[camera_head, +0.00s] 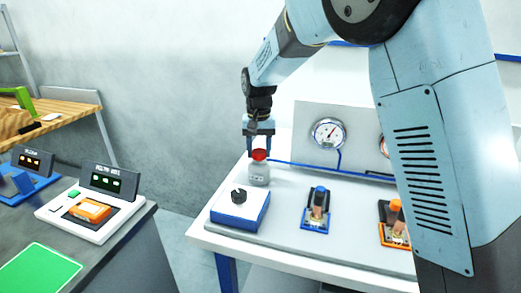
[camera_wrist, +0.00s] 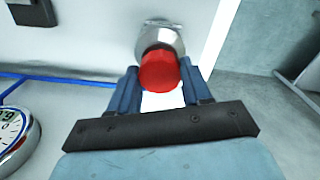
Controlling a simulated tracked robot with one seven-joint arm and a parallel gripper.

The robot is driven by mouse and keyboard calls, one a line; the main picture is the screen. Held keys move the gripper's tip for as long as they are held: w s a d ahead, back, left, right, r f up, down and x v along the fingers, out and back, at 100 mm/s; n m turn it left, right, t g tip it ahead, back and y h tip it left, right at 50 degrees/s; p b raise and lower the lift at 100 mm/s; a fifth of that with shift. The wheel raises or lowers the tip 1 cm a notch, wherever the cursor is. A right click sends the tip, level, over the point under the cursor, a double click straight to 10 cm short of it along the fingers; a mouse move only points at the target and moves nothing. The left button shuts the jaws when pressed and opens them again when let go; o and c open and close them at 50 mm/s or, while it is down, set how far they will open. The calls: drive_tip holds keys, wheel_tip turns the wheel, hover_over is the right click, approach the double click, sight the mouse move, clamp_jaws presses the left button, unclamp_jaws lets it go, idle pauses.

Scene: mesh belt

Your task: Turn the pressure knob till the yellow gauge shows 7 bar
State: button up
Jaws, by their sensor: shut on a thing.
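A red knob (camera_head: 259,155) sits on top of a grey rounded regulator body (camera_head: 259,174) at the back left of the panel table. My gripper (camera_head: 259,146) points down over it, with a finger on each side of the knob. In the wrist view the red knob (camera_wrist: 159,71) lies between the two blue fingers, shut on it. A round white gauge (camera_head: 328,133) with a dark needle is on the upright grey board; part of it also shows in the wrist view (camera_wrist: 12,135). I cannot make out a yellow gauge; a second gauge (camera_head: 383,146) is mostly hidden behind my arm.
A blue box with a black knob (camera_head: 238,197), a blue-handled valve (camera_head: 318,206) and an orange-handled valve (camera_head: 395,220) stand in front on the table. A blue pipe (camera_head: 300,167) runs right from the regulator. A dark bench with control boxes is at left.

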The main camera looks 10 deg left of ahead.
sight(259, 151)
drive_tip(key=m, duration=1.2)
drive_tip(key=shift+w, duration=0.1)
drive_tip(key=shift+m, duration=0.3)
idle(0.3)
drive_tip(key=o, duration=1)
drive_tip(key=shift+o, duration=0.2)
wheel_tip(259, 151, up, 14)
drive_tip(key=shift+f, duration=0.15)
